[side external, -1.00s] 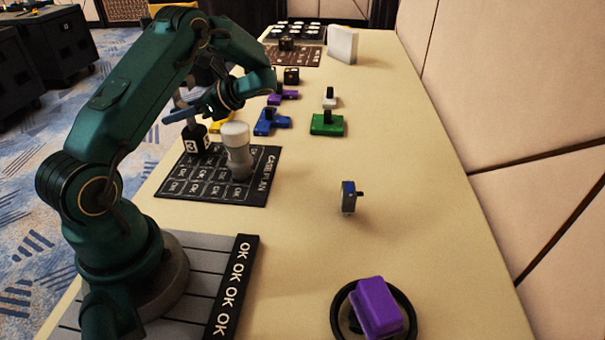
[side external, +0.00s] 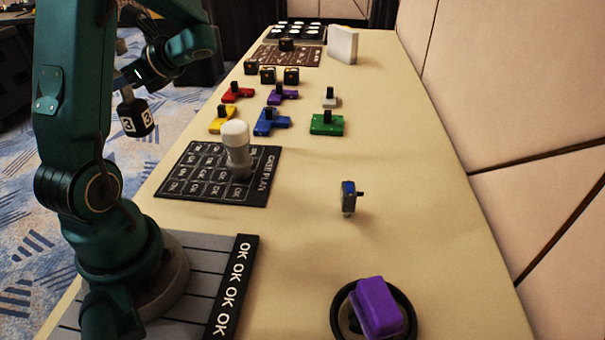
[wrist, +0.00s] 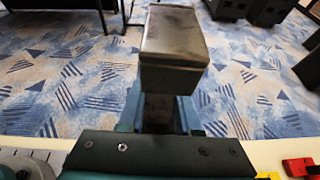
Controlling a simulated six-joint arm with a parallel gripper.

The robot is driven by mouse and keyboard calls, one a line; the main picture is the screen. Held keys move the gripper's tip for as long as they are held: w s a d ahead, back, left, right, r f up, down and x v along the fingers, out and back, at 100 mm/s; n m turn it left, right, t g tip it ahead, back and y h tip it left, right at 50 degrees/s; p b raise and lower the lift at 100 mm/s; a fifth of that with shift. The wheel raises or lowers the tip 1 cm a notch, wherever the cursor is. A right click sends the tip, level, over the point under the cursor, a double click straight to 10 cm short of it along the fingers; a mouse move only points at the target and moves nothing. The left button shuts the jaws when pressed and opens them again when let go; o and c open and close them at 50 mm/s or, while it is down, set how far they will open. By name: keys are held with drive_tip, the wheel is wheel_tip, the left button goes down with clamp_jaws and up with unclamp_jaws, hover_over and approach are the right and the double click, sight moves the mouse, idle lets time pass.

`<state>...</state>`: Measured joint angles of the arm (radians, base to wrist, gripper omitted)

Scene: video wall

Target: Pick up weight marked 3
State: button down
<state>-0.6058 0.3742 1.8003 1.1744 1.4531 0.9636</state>
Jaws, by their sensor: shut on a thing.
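The weight marked 3 (side external: 133,118) is a black block with white numerals on its faces and a thin upright stem. It hangs below my gripper (side external: 129,84) at the left of the side view, in front of the carpet. My gripper is shut on it and holds it clear of the table, slightly tilted. In the wrist view a dark grey block (wrist: 174,45), held by my gripper (wrist: 160,112), stands out beyond the teal fingers. No numeral shows on it there.
A black grid mat (side external: 205,188) bears a white cylinder-shaped piece (side external: 236,145). Coloured blocks, such as green (side external: 327,123) and blue (side external: 268,125), and several black weights (side external: 267,75) stand farther back. A purple block (side external: 377,307) lies on a black ring. The table's right side is mostly clear.

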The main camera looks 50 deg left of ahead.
drive_tip(key=shift+s+r, duration=0.45)
drive_tip(key=shift+s, duration=0.2)
drive_tip(key=shift+a, duration=0.1)
